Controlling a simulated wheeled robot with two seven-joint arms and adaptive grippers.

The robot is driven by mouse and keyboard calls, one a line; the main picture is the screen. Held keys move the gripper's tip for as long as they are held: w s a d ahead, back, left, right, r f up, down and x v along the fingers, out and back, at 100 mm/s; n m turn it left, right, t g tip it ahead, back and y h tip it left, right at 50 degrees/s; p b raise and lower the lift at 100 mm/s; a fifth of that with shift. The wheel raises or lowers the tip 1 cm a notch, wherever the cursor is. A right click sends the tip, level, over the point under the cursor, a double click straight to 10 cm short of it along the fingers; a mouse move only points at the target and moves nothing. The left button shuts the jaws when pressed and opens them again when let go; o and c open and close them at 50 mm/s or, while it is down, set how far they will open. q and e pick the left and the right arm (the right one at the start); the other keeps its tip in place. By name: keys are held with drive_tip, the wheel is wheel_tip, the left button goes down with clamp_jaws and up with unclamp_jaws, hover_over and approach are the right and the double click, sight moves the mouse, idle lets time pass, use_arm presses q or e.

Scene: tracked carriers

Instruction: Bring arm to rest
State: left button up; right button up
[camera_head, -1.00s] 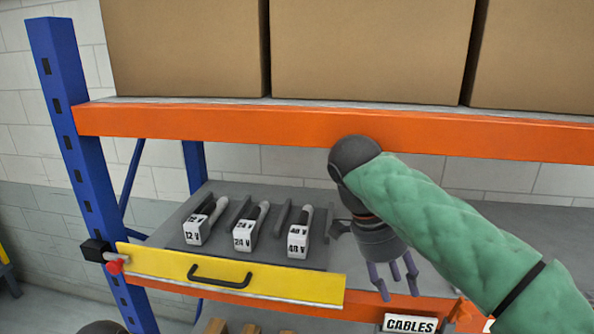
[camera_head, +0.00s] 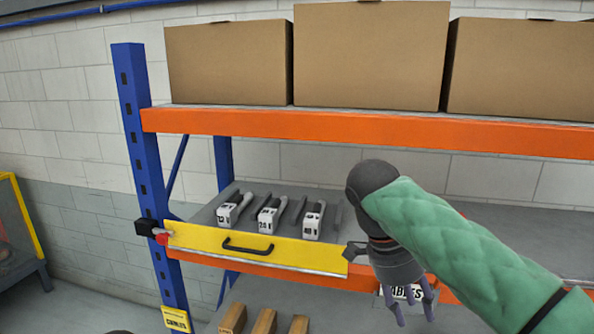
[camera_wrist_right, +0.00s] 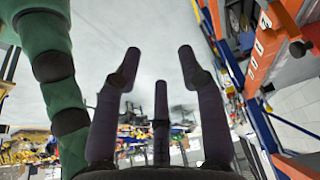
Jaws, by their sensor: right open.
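My right arm, in a green quilted sleeve (camera_head: 450,240), comes in from the right in the head view. My right gripper (camera_head: 414,308) hangs fingers down in front of the orange lower beam and partly covers the "CABLES" label (camera_head: 398,292). It is to the right of the yellow drawer front (camera_head: 290,252). Its fingers are spread and empty. In the right wrist view the gripper (camera_wrist_right: 159,75) is open with nothing between its fingers. My left gripper is not in view.
Several brown boxes (camera_head: 370,50) stand on the upper shelf above an orange beam (camera_head: 300,125). Three white-labelled carriers (camera_head: 270,218) sit in the tray behind the yellow front. A blue post (camera_head: 140,150) stands at left. Wooden blocks (camera_head: 265,322) lie below.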

drive_tip(key=w+a+f+n+y+b, duration=0.1)
drive_tip(key=w+a+f+n+b, duration=0.25)
drive_tip(key=f, duration=1.05)
drive_tip(key=w+a+f+n+y+b, duration=0.2)
drive_tip(key=f+n+b, duration=0.15)
drive_tip(key=f, duration=1.15)
drive_tip(key=w+a+f+n+y+b, duration=0.1)
drive_tip(key=w+a+f+n+b, duration=0.2)
drive_tip(key=f, duration=1.1)
drive_tip(key=s+a+f+n+y+b, duration=0.1)
drive_tip(key=s+f+n+y+b, duration=0.2)
drive_tip(key=f, duration=1)
drive_tip(key=s+a+f+n+y+b, duration=0.1)
drive_tip(key=s+f+n+b, duration=0.3)
drive_tip(key=f, duration=0.9)
use_arm(q)
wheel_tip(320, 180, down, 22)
drive_tip(key=b, duration=0.4)
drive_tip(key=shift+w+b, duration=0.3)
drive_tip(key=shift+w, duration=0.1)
use_arm(e)
drive_tip(key=s+d+f+t, duration=0.1)
drive_tip(key=s+f, duration=1.2)
drive_tip(key=f, duration=0.1)
drive_tip(key=shift+n, duration=0.4)
drive_tip(key=shift+w, duration=0.1)
